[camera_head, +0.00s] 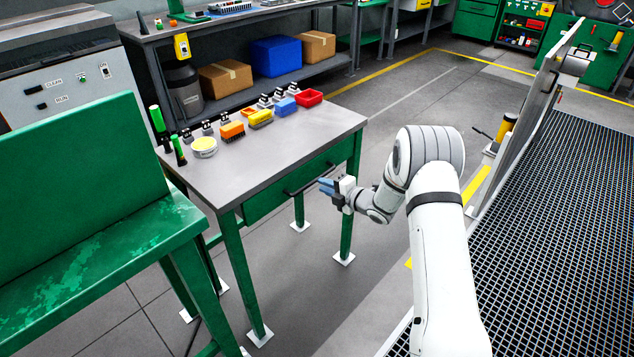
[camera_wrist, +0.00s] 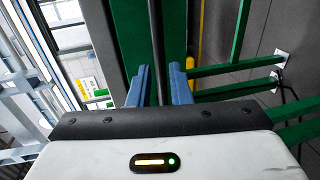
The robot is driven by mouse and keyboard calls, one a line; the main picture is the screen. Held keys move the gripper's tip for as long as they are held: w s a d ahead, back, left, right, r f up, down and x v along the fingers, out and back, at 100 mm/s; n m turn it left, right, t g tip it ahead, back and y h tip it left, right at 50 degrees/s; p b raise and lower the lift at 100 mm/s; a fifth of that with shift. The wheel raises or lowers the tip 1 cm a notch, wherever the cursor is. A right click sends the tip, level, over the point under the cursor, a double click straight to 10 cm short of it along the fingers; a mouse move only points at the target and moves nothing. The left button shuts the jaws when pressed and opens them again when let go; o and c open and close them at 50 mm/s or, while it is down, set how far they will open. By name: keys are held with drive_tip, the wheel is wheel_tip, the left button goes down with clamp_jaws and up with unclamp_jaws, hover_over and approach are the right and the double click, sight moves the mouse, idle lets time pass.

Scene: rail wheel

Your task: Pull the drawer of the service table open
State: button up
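The service table (camera_head: 270,140) has a grey top and green legs. Its green drawer (camera_head: 268,201) sits under the top and looks closed, its front roughly flush with the frame. A dark bar handle (camera_head: 305,181) runs along the drawer front. My gripper (camera_head: 327,187) is at the right part of the handle, with its blue fingers pointing toward the drawer. In the wrist view, the handle bar (camera_wrist: 155,35) runs between the two blue fingers, with a gap showing on each side. The gripper is open around it; contact cannot be told.
A green bench (camera_head: 110,245) is at the left. Grey floor in front of the drawer is clear apart from my arm.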

sight(314, 180)
drive_tip(key=x, duration=0.5)
drive_tip(key=shift+w+a, duration=0.15)
drive_tip(key=shift+a, duration=0.1)
drive_tip(key=shift+c, duration=0.6)
clamp_jaws()
